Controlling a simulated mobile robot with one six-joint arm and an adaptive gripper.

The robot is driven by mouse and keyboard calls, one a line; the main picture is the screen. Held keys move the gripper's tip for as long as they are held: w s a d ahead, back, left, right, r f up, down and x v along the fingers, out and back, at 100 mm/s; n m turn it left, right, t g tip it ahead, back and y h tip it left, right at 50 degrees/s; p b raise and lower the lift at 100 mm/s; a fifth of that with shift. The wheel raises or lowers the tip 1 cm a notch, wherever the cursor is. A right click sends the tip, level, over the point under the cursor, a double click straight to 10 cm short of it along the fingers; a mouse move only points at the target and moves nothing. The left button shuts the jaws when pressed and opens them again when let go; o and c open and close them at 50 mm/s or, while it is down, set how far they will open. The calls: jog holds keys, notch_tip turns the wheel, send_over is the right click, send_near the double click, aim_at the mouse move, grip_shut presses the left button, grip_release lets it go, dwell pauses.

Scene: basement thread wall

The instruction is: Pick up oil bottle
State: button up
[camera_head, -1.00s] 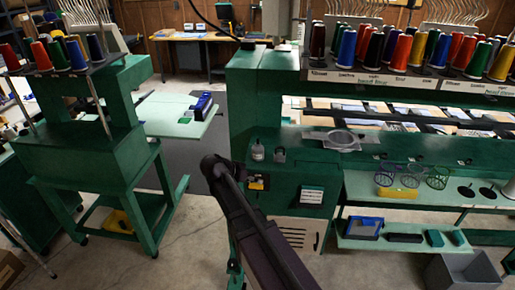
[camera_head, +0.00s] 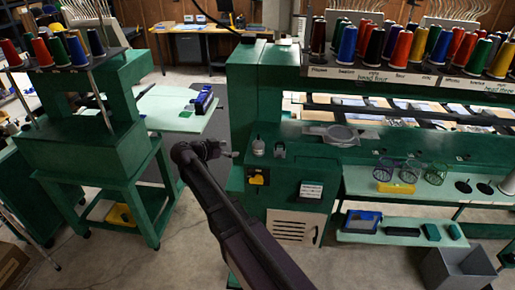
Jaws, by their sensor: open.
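The oil bottle (camera_head: 258,146) is a small, pale bottle with a narrow top. It stands upright at the left end of the green machine's ledge, beside a small dark-and-grey item (camera_head: 279,150). My gripper (camera_head: 232,154) is at the end of my dark arm, just left of the bottle and pointing right towards it. It is small in view and appears empty, apart from the bottle in the picture. The depth between them is hard to judge.
The large green machine (camera_head: 250,90) carries rows of thread cones. A grey round hoop (camera_head: 340,135) lies further right on its ledge. A shelf below holds a yellow box (camera_head: 396,188) and wire cups. A smaller green machine (camera_head: 75,145) stands left, with open floor between.

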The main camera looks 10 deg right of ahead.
aim_at(258, 146)
jog(key=b+x, duration=0.2)
jog(key=x, duration=0.4)
jog(key=shift+w+d+f, duration=0.1)
jog(key=shift+d+f, duration=0.1)
jog(key=shift+d, duration=0.1)
jog(key=shift+b+x, duration=0.35)
jog(key=shift+x, duration=0.45)
jog(key=shift+d, duration=0.15)
jog(key=shift+b+x, duration=0.85)
jog(key=shift+x, duration=1.6)
jog(key=shift+d+r, duration=0.1)
jog(key=shift+d, duration=0.05)
jog(key=c, duration=1.1)
